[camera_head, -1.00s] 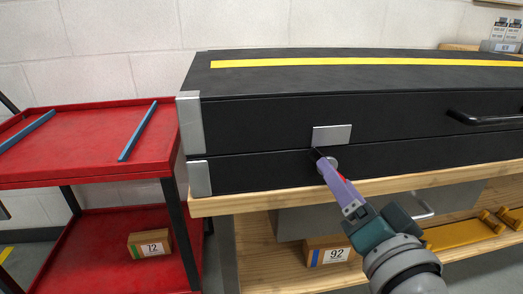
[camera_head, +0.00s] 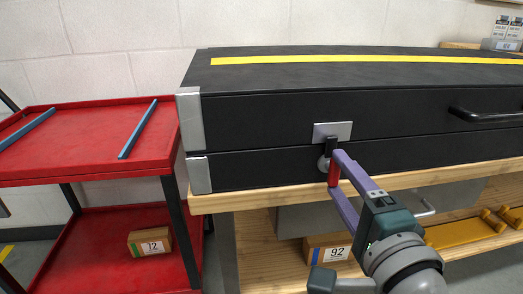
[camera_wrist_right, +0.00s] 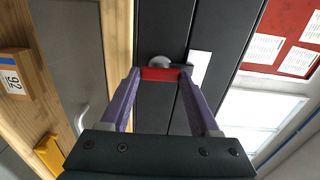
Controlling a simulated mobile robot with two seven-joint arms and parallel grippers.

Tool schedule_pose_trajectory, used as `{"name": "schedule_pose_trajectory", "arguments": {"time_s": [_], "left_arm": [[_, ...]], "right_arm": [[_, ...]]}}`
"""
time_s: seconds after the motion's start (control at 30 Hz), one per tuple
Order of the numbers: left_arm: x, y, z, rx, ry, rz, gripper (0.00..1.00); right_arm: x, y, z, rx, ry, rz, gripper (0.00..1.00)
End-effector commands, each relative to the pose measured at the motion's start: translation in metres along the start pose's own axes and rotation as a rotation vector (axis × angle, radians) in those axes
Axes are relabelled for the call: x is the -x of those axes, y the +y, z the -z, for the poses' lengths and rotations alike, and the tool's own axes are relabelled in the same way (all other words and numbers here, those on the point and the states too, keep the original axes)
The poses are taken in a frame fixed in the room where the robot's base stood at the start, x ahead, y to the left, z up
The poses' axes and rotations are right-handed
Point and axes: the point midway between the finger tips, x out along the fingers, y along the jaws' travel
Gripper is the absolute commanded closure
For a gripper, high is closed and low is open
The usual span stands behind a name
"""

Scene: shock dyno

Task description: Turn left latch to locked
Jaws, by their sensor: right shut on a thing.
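The black case (camera_head: 260,125) lies closed on a wooden bench. Its left latch has a silver plate (camera_head: 342,130) on the upper half, a round silver pivot (camera_head: 323,163) on the lower half, and a black latch arm (camera_head: 331,146) standing nearly upright with its top over the plate. A red latch handle (camera_head: 333,172) hangs beside the pivot. My right gripper (camera_head: 336,169) is shut on this handle. In the right wrist view the red handle (camera_wrist_right: 160,74) spans between the fingertips, with the pivot (camera_wrist_right: 162,61) and plate (camera_wrist_right: 199,68) beyond. My left gripper is out of view.
A black carry handle (camera_head: 485,116) is on the case front to the right. The wooden bench edge (camera_head: 260,200) runs just below the latch. A red cart (camera_head: 80,150) stands at left. Boxes (camera_head: 328,249) and yellow parts (camera_head: 465,235) sit on the lower shelf.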

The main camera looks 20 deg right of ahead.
Motion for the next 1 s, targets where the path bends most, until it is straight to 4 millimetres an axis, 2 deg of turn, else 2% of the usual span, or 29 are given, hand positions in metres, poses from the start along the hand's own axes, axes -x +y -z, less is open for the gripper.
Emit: {"name": "schedule_pose_trajectory", "arguments": {"time_s": [0.6, 0.63, 0.9, 1.0], "left_arm": [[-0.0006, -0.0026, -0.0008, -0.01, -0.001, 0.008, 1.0], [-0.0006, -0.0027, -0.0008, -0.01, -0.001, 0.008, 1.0], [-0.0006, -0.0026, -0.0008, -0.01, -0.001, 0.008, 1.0], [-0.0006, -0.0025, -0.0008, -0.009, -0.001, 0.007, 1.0]], "right_arm": [[0.0001, 0.0001, -0.0001, -0.047, 0.0, -0.001, 0.93], [0.0001, 0.0001, -0.0001, -0.047, 0.0, -0.001, 0.36], [0.0001, 0.0001, 0.0, -0.044, 0.0, 0.0, 0.07], [0.0001, 0.0001, 0.0, -0.043, 0.0, 0.0, 0.07]]}}
